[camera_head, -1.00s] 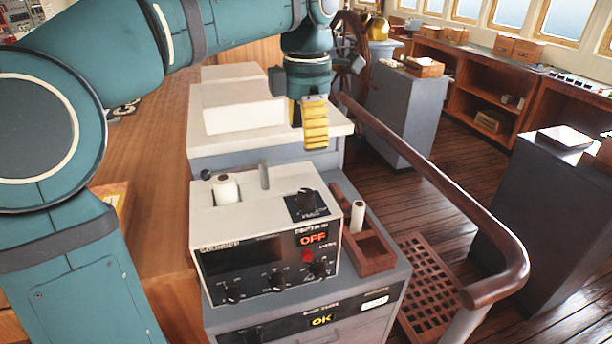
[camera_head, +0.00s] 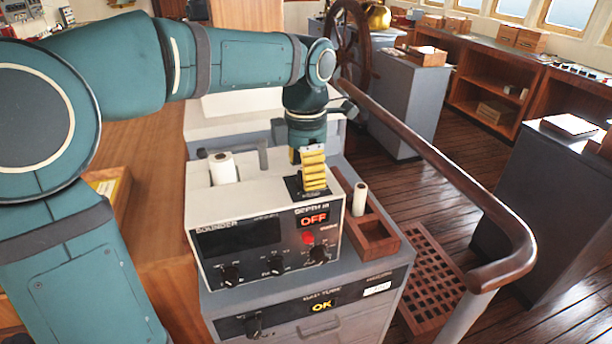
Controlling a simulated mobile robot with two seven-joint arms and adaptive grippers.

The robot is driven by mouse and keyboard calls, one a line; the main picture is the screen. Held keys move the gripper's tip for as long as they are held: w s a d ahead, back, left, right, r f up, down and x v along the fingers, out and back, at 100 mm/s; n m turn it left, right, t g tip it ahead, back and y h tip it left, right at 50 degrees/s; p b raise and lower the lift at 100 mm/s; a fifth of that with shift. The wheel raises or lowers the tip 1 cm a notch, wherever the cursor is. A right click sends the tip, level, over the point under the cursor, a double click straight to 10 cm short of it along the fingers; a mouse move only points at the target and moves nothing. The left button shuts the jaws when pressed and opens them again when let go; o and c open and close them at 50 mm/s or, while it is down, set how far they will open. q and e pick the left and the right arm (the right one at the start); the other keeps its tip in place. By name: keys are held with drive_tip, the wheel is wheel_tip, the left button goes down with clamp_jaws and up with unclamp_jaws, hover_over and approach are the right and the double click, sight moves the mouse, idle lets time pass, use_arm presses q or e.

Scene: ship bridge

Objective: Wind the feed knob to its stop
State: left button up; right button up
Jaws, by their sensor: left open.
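The sounder unit (camera_head: 215,205) is a pale box with a black front panel, standing on a grey cabinet (camera_head: 385,310). A black plate (camera_head: 294,187) on its top right corner carries a dark knob, now mostly hidden behind my left gripper. My left gripper (camera_head: 313,172) points down over this plate, its yellow fingers open around or just above the knob; I cannot tell whether they touch it. Several black knobs, one at the front left (camera_head: 231,274), line the front panel below a display reading OFF (camera_head: 314,219). The label naming the feed knob is not legible. My right gripper is not in view.
A white paper roll (camera_head: 222,167) and a grey lever (camera_head: 263,154) stand up from the unit's top. A wooden handrail (camera_head: 440,165) runs along the right side.

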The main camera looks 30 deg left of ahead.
use_arm(q)
drive_tip(key=shift+f, duration=0.35)
clamp_jaws()
drive_tip(key=shift+m, duration=0.3)
